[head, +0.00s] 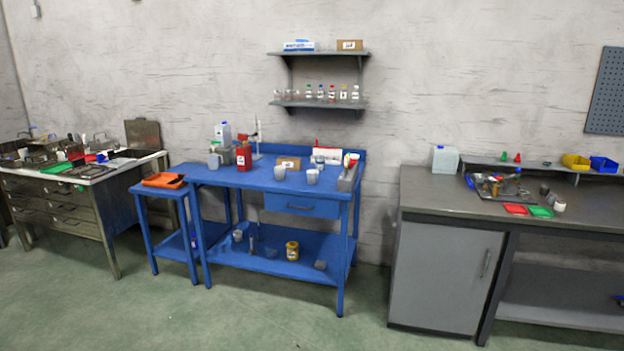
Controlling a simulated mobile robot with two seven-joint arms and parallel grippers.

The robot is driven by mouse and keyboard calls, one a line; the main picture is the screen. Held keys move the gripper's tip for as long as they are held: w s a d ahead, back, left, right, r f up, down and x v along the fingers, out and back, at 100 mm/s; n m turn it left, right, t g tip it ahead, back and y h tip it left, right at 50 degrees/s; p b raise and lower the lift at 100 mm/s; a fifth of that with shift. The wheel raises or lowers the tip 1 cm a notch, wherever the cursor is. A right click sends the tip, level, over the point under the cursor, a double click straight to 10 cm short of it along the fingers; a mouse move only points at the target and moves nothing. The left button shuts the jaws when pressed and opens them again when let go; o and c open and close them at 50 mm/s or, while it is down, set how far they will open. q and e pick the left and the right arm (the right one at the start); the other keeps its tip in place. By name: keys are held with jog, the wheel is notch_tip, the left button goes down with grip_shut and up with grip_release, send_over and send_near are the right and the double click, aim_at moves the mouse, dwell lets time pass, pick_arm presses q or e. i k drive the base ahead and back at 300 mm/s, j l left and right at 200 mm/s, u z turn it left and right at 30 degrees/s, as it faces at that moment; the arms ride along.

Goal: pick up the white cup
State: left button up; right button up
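Several pale cup-like vessels stand on the blue table (235,178). One whitish cup (312,177) is near its front edge, right of the middle. Another pale cup (279,173) stands to its left, and a third pale vessel (319,161) is just behind. A greyish cup (238,236) sits on the blue lower shelf (265,262). A small white vessel (559,206) is on the grey workbench (440,196) at right. I cannot tell which is the task's white cup. Neither of my grippers is in view.
A red container (243,157) and a grey box (348,178) stand on the blue table. A yellow jar (292,250) is on its lower shelf. A small blue side table (160,188) adjoins it at left. The green floor (200,320) in front is clear.

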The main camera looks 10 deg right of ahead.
aim_at(312, 174)
jog(key=i+j, duration=0.15)
jog(key=i, duration=0.35)
jog(key=i+j, duration=0.1)
jog(key=i, duration=0.35)
jog(key=i+j+z, duration=0.1)
jog(key=i, duration=0.4)
jog(key=i+j, duration=0.25)
jog(key=i, duration=0.2)
jog(key=i+j, duration=0.15)
jog(key=i, duration=0.35)
jog(key=i+j+z, duration=0.1)
jog(key=i, duration=0.35)
jog(key=j, duration=0.1)
